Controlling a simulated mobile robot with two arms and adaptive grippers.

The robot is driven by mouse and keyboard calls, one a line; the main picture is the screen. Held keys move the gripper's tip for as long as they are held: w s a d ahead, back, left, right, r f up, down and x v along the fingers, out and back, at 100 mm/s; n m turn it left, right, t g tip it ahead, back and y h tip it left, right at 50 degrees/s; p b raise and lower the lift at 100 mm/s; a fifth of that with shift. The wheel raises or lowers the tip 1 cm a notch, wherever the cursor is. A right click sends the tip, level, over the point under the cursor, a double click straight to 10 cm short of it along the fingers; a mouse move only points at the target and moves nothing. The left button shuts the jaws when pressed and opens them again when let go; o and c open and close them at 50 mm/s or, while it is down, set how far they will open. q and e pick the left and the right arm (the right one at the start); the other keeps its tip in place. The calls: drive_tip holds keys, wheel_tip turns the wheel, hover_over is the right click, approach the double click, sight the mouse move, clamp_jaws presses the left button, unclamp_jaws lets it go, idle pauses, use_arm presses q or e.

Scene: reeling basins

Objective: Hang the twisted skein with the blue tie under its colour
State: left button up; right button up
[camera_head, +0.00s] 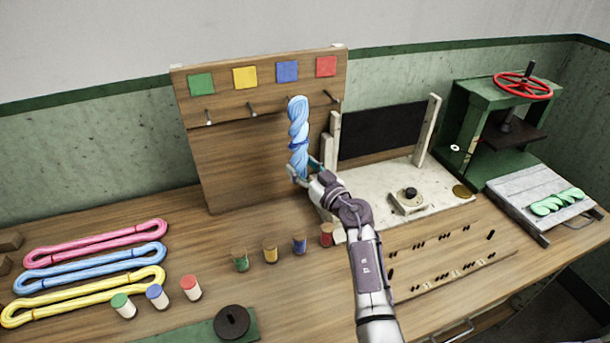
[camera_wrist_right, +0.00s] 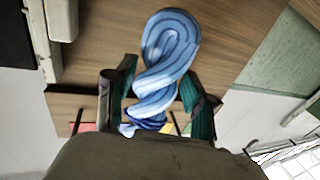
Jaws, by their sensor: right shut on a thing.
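A twisted light-blue skein (camera_head: 298,135) with a dark blue tie stands upright in front of the wooden peg board (camera_head: 245,165). My right gripper (camera_head: 304,170) is shut on its lower part. In the right wrist view the skein (camera_wrist_right: 166,60) lies between the two green-padded fingers of the gripper (camera_wrist_right: 163,108). The board carries green (camera_head: 201,84), yellow (camera_head: 245,77), blue (camera_head: 287,71) and red (camera_head: 326,66) squares, with pegs below. The skein's top is just below the blue square and covers the peg there; I cannot tell whether it touches it. My left gripper is not in view.
Pink (camera_head: 95,243), blue (camera_head: 90,267) and yellow (camera_head: 83,295) loose skeins lie at left. Several small spools stand at the front and middle of the table. A pale frame with a dark panel (camera_head: 380,130) and a green press (camera_head: 500,120) stand at right.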

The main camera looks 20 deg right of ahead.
drive_tip(key=shift+w+f+b, duration=0.2)
drive_tip(key=shift+w+b, duration=0.6)
drive_tip(key=shift+b, duration=0.05)
drive_tip(key=shift+w, duration=0.2)
drive_tip(key=shift+w+a+f, duration=0.1)
drive_tip(key=shift+w+f, duration=0.15)
drive_tip(key=shift+w, duration=0.6)
drive_tip(key=shift+w+f, duration=0.25)
drive_tip(key=shift+w, duration=0.55)
drive_tip(key=o, duration=1.3)
drive_tip(key=shift+c, duration=0.2)
drive_tip(key=shift+s, duration=0.1)
